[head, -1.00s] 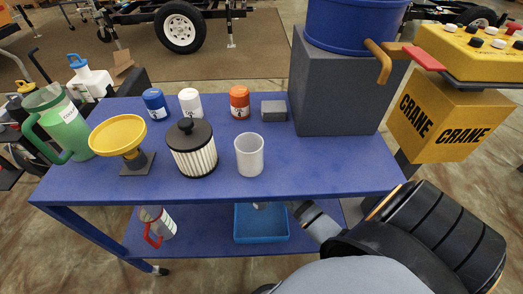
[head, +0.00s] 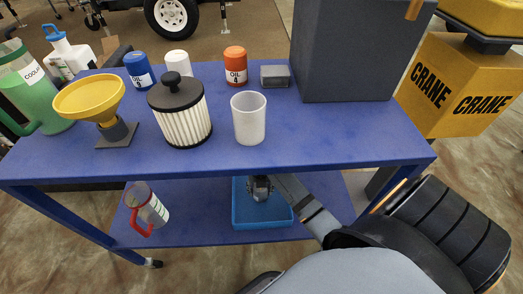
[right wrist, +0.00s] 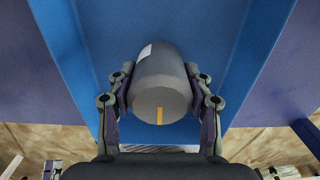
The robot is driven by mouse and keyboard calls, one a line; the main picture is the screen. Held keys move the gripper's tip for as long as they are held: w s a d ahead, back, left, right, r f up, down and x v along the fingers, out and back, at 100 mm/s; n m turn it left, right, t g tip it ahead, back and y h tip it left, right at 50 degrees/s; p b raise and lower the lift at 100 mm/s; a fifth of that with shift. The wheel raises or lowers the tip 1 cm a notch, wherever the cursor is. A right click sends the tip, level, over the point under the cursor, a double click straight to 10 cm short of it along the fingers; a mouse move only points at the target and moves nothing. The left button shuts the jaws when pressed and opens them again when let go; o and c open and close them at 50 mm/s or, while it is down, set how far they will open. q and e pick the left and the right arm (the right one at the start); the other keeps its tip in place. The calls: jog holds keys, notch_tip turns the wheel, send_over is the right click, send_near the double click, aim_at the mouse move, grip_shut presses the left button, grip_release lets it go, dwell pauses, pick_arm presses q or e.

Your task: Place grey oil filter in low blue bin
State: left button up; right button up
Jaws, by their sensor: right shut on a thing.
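The grey oil filter (right wrist: 160,90) is a dark grey cylinder with a pale label patch and a yellow mark on its end. My right gripper (right wrist: 160,92) is shut on it, one finger on each side. The low blue bin (head: 263,222) stands on the lower shelf of the blue cart. In the head view, my right gripper (head: 261,188) is at the bin, under the tabletop edge. In the right wrist view, the filter is in front of the bin's blue interior (right wrist: 225,40); whether it touches the floor I cannot tell. My left gripper is not in view.
The blue cart top (head: 320,150) overhangs the bin. It holds a pleated filter (head: 182,115), a clear cup (head: 249,118), a yellow funnel (head: 90,97), several small canisters and a grey box (head: 345,55). A red-handled jug (head: 147,208) stands left on the lower shelf.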

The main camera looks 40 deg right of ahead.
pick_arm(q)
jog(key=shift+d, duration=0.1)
pick_arm(e)
jog(key=shift+f, duration=0.1)
jog(key=o, duration=1.5)
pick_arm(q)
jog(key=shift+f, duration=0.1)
pick_arm(e)
jog(key=shift+o, duration=0.2)
notch_tip(320, 180, up, 7)
jog(key=p, duration=0.3)
jog(key=shift+p, duration=0.3)
jog(key=shift+r, duration=0.4)
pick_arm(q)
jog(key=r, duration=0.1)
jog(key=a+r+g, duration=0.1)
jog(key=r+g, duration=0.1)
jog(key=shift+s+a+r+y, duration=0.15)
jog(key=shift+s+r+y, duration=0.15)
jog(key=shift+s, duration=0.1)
